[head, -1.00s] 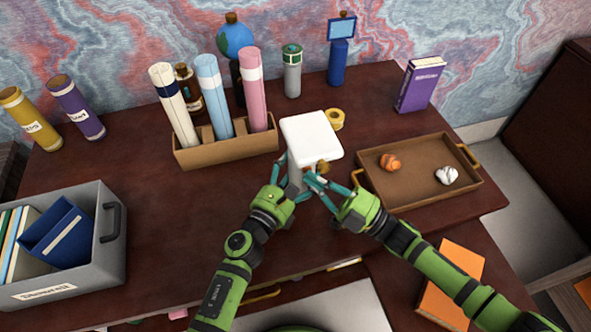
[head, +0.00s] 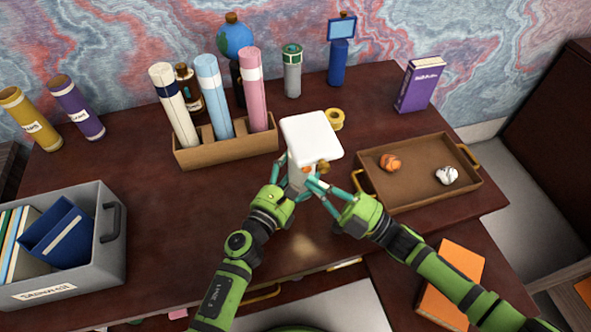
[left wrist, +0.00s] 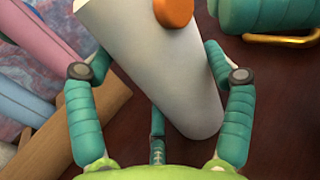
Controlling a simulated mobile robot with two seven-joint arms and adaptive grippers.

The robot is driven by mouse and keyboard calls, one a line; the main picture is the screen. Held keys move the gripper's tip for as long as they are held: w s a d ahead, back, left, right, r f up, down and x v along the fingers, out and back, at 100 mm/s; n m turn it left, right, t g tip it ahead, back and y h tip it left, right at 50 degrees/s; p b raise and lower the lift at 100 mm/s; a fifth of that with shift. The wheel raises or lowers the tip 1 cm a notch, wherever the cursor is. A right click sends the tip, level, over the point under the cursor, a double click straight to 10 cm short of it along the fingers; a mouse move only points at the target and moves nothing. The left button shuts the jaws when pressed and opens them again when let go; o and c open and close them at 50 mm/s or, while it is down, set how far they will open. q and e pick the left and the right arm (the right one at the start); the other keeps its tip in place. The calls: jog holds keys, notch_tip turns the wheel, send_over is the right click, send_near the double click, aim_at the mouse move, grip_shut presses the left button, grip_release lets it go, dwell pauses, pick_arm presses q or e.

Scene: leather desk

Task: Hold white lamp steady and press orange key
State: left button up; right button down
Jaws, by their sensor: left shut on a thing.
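The white lamp (head: 311,134) stands on the desk near the middle of the head view, its square white head on top. My left gripper (head: 291,176) is shut on its pale body. In the left wrist view my fingers sit on both sides of the lamp's white body (left wrist: 160,75). The orange key (head: 323,166) shows just below the lamp's head, and it also shows at the top of the left wrist view (left wrist: 174,12). My right gripper (head: 319,184) is close beside the key. Its fingertips overlap the lamp, so contact and opening are unclear.
A cardboard holder (head: 225,152) with rolled tubes stands left of the lamp. A brown tray (head: 420,190) with two crumpled balls lies to the right. A yellow tape roll (head: 334,118) sits behind the lamp. A grey file box (head: 95,262) stands at front left.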

jog(key=s+d, duration=0.2)
jog(key=s, duration=0.3)
jog(key=shift+s, duration=0.35)
pick_arm(q)
jog(key=o, duration=1.4)
jog(key=shift+o, duration=0.2)
jog(key=shift+s, duration=0.1)
jog(key=v, duration=1.2)
